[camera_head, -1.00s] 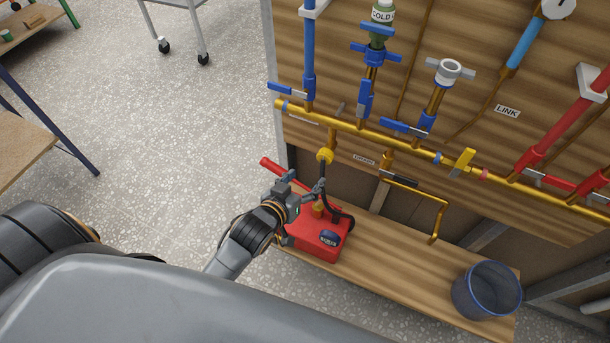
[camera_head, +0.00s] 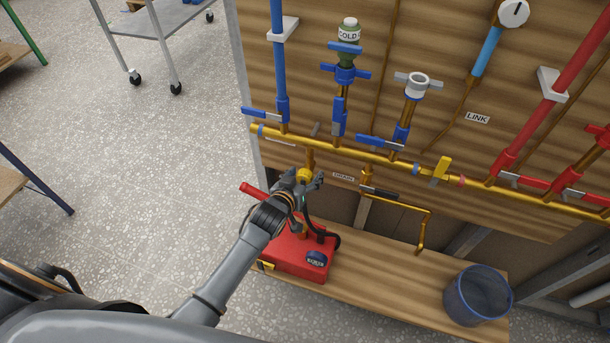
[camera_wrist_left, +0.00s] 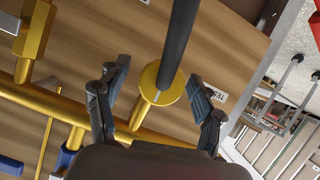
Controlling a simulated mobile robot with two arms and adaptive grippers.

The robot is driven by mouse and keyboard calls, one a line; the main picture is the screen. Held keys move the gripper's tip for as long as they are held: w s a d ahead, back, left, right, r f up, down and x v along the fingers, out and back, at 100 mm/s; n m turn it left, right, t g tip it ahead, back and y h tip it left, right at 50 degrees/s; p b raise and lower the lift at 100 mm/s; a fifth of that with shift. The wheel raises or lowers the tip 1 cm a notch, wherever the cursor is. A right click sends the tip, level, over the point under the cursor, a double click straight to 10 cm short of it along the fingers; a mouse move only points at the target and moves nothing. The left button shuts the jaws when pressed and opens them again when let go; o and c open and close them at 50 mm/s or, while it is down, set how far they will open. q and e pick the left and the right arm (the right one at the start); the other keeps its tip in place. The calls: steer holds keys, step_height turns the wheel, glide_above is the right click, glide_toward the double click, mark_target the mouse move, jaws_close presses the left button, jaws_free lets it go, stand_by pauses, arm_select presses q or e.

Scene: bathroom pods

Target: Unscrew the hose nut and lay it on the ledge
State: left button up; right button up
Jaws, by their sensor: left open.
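The yellow hose nut (camera_head: 304,174) sits at the lower end of a short brass branch below the brass pipe. A black hose (camera_head: 311,222) runs from it down to the red pump box (camera_head: 297,256). My left gripper (camera_head: 307,180) is at the nut and partly covers it. In the left wrist view the open fingers (camera_wrist_left: 160,78) stand on either side of the nut (camera_wrist_left: 149,82) and hose (camera_wrist_left: 178,40), with visible gaps. The wooden ledge (camera_head: 385,278) lies below, carrying the pump. My right gripper is not in view.
A dark bucket with a blue rim (camera_head: 477,296) stands at the ledge's right end. A bent brass drain pipe (camera_head: 426,228) hangs over the ledge. Blue valve handles (camera_head: 374,139) stick out above. The ledge is bare between pump and bucket.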

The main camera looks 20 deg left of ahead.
arm_select(q)
steer(key=shift+w, duration=0.15)
steer(key=c, duration=1.2)
steer(key=shift+n, duration=0.3)
steer(key=shift+c, duration=0.2)
steer(key=shift+n+h, duration=0.8)
steer(key=shift+h, duration=0.1)
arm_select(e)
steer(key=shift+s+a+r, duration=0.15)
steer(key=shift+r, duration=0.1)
arm_select(q)
steer(key=shift+f, duration=0.1)
steer(key=shift+f+n+h+b, duration=0.15)
steer(key=shift+n+h+b, duration=0.4)
steer(key=shift+n, duration=0.35)
steer(key=shift+n+b, duration=0.3)
steer(key=shift+n, duration=0.1)
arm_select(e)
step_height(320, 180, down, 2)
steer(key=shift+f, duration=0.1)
arm_select(q)
steer(key=shift+r, duration=0.2)
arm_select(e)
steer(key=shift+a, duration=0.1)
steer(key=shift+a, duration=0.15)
